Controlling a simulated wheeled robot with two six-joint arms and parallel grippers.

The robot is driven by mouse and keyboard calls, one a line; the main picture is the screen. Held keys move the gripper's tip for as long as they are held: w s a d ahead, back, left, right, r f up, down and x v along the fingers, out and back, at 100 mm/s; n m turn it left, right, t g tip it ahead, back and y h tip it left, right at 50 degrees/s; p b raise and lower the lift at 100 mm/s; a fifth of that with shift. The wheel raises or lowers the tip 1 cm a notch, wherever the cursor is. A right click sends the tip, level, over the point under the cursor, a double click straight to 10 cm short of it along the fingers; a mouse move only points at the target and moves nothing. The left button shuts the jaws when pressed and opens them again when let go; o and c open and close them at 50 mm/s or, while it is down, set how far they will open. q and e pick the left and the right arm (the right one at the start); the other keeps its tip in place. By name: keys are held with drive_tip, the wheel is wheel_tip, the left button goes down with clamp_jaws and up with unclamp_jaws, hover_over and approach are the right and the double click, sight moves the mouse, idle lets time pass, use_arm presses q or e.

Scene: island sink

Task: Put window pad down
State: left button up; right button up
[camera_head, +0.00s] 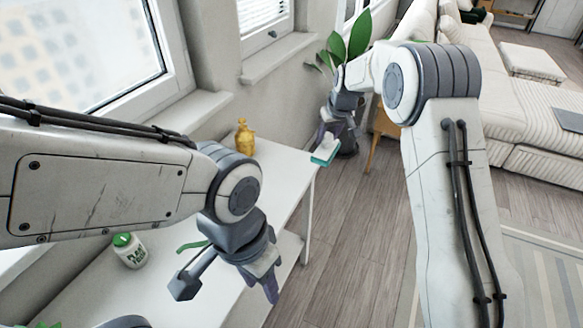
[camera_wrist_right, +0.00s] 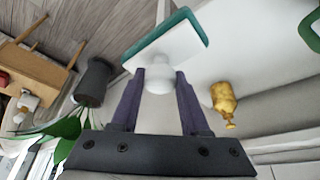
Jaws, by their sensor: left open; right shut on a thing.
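The window pad (camera_head: 325,152) is a small teal and white block with a white knob-like handle. My right gripper (camera_head: 335,132) is shut on it, near the far right corner of the white table (camera_head: 282,170). In the right wrist view the pad (camera_wrist_right: 190,48) sits tilted just beyond the fingertips of my right gripper (camera_wrist_right: 160,92), with the handle between the fingers. It spans the border between tabletop and floor; its exact height is unclear. My left gripper (camera_head: 226,288) is open and empty over the nearer part of the table.
A yellow bottle (camera_head: 245,138) stands on the table near the wall. A white bottle with a green cap (camera_head: 129,250) is at the left. A dark plant pot (camera_head: 347,142) stands past the table end. The tabletop between the bottles is mostly clear.

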drive_tip(key=shift+w+a+r, duration=0.3)
drive_tip(key=shift+a+r, duration=0.05)
drive_tip(key=shift+w+a, duration=0.15)
drive_tip(key=shift+a, duration=0.15)
drive_tip(key=w+a+f+p, duration=0.1)
drive_tip(key=w+a+f, duration=0.1)
drive_tip(key=a+f, duration=0.1)
drive_tip(key=w+a+f+p, duration=0.1)
drive_tip(key=w+a+f, duration=0.1)
drive_tip(key=a+f, duration=0.1)
drive_tip(key=w+a+f+p, duration=0.1)
drive_tip(key=a+f, duration=0.2)
drive_tip(key=f, duration=0.1)
drive_tip(key=shift+w+a+f, duration=0.2)
drive_tip(key=shift+w+a, duration=0.05)
drive_tip(key=shift+w, duration=0.15)
drive_tip(key=shift+f, duration=0.1)
drive_tip(key=shift+f, duration=0.15)
drive_tip(key=o, duration=1.2)
